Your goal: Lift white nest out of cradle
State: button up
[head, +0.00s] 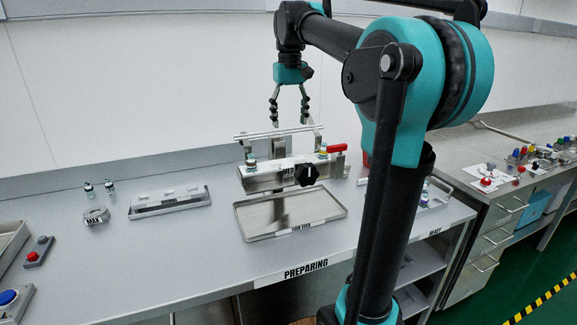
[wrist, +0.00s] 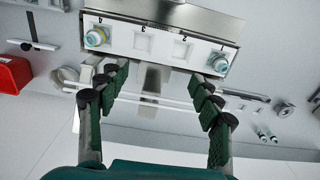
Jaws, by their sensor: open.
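The white nest (wrist: 160,44) is a long numbered strip in the wrist view, with a capped vial (wrist: 96,37) near its left end and another (wrist: 220,65) near its right end. In the head view the nest (head: 278,163) sits in the metal cradle (head: 262,182), which has a black knob (head: 306,174) on its front. Thin white bars (head: 278,132) run above and behind the nest. My gripper (head: 290,122) is open and empty above these bars, pointing down. In the wrist view the bars pass between the fingers of my gripper (wrist: 160,74).
An empty metal tray (head: 250,236) lies in front of the cradle.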

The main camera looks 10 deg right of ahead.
aim_at(289, 162)
notch_tip(289, 162, down, 14)
jog(key=shift+s+a+r, duration=0.1)
jog(key=shift+r, duration=0.1)
dwell(0.4)
jog(key=c, duration=1.4)
